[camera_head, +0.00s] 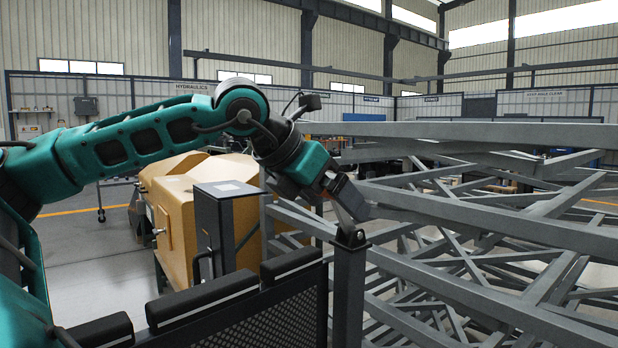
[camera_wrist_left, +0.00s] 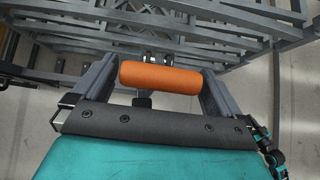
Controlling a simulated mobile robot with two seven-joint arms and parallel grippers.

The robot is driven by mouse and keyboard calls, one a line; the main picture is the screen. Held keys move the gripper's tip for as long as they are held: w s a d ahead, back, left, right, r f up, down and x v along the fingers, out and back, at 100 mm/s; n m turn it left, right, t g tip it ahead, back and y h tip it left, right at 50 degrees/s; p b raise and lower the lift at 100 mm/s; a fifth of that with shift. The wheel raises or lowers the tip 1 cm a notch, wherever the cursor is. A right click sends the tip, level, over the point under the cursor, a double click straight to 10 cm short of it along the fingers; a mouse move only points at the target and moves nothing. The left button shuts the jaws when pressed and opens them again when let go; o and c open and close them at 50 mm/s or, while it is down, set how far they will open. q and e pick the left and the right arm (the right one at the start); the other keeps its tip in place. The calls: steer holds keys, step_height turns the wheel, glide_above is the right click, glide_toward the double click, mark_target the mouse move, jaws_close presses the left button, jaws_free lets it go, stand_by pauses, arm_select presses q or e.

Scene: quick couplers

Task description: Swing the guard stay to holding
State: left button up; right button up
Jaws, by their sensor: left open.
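My left gripper (camera_head: 349,203) reaches down from the left arm to just above a dark grey post (camera_head: 348,290) with a forked, bolted top. In the left wrist view an orange cylindrical grip (camera_wrist_left: 160,77) lies crosswise between the two spread grey fingers of the left gripper (camera_wrist_left: 158,92). The fingers are open; whether either one touches the grip cannot be told. The orange grip may be the handle of the guard stay, but the rest of the stay is not clear. In the head view the gripper hides the grip. My right gripper is not in view.
A grey steel lattice boom (camera_head: 480,215) fills the right side, close beyond the post. A black mesh guard with padded rails (camera_head: 203,300) stands in front. A dark grey box (camera_head: 226,230) and yellow machine housing (camera_head: 180,200) stand to the left. Clear floor lies farther left.

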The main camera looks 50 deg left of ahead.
arm_select(q)
steer(key=v, duration=1.2)
steer(key=shift+s, duration=0.2)
steer(key=shift+r, duration=0.1)
steer(key=shift+c, duration=0.4)
